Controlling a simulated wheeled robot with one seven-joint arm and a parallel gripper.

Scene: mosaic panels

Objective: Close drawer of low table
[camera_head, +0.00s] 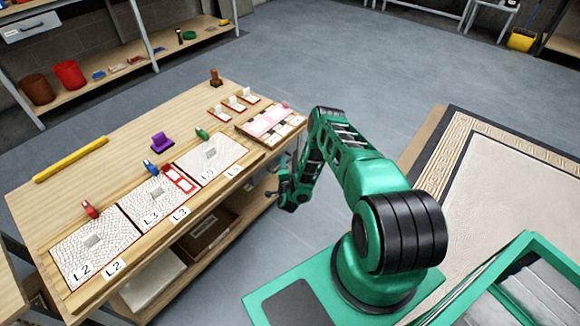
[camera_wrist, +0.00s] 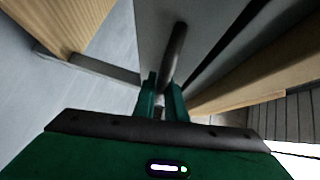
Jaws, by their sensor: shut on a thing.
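The low table (camera_head: 50,190) is a wooden table on the left in the head view, with mosaic panels on top. My gripper (camera_head: 280,190) is at its right side, below the tabletop edge. In the wrist view, my gripper (camera_wrist: 162,98) is shut on a dark bar handle (camera_wrist: 174,52). The handle stands out from a grey drawer front (camera_wrist: 203,25). A dark gap runs along the right of this front, beside wooden boards. How far the drawer stands out is hard to tell, as the arm hides much of it in the head view.
A lower shelf under the table holds a brown box (camera_head: 205,235). Another shelf unit with a red pot (camera_head: 69,74) stands at the back left. A patterned mat (camera_head: 500,180) lies to the right. The grey floor (camera_head: 330,60) behind my arm is clear.

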